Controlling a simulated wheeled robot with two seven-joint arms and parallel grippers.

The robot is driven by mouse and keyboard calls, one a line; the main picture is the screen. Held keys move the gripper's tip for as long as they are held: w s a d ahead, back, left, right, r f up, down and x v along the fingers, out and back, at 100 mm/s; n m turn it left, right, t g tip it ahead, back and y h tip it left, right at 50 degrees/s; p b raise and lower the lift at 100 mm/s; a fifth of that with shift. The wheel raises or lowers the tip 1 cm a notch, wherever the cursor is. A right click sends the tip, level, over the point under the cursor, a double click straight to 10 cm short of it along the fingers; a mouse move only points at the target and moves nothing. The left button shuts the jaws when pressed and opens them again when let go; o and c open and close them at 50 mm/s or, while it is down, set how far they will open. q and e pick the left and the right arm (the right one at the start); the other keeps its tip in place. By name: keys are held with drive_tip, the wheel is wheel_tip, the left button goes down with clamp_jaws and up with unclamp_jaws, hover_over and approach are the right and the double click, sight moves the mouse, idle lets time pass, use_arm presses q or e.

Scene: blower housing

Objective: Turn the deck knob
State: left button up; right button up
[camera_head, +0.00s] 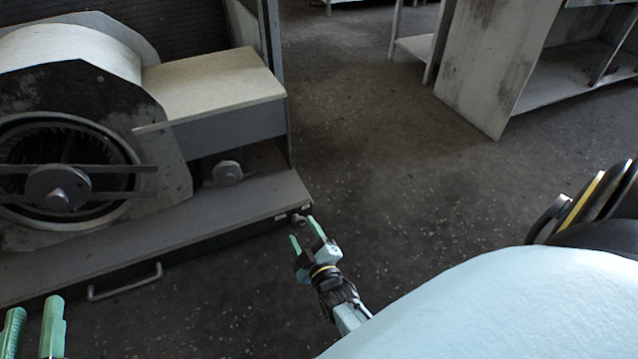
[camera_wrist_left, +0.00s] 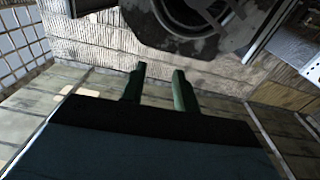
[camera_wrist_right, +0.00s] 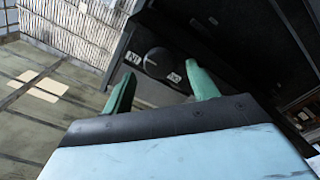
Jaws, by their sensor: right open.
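The deck knob (camera_head: 298,218) is a small dark knob at the right end of the blower deck's front edge (camera_head: 240,228). In the right wrist view the knob (camera_wrist_right: 157,62) is round and dark, between two small white labels. My right gripper (camera_head: 305,233) is open, its green fingertips pointing at the knob. In the right wrist view the knob shows between and beyond the fingertips (camera_wrist_right: 164,80); I cannot tell how far apart they are from it. My left gripper (camera_head: 34,318) is open and empty at the lower left; the left wrist view shows its fingers (camera_wrist_left: 159,72) apart.
The blower housing (camera_head: 160,140), with its round fan inlet (camera_head: 60,160), stands on the deck. A metal handle (camera_head: 125,284) sticks out from the deck's front at lower left. The floor (camera_head: 380,150) to the right is clear up to a pale shelf unit (camera_head: 490,70).

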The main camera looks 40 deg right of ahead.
use_arm(q)
drive_tip(key=s+a+f+g+y+p, duration=0.3)
drive_tip(key=s+f+g, duration=0.3)
drive_tip(key=f+g, duration=0.3)
drive_tip(key=shift+a+f, duration=0.7)
drive_tip(key=shift+f, duration=0.85)
use_arm(e)
drive_tip(key=v, duration=1.1)
drive_tip(key=shift+s+a, duration=0.2)
drive_tip(key=shift+s, duration=0.15)
use_arm(q)
drive_tip(key=shift+s, duration=0.1)
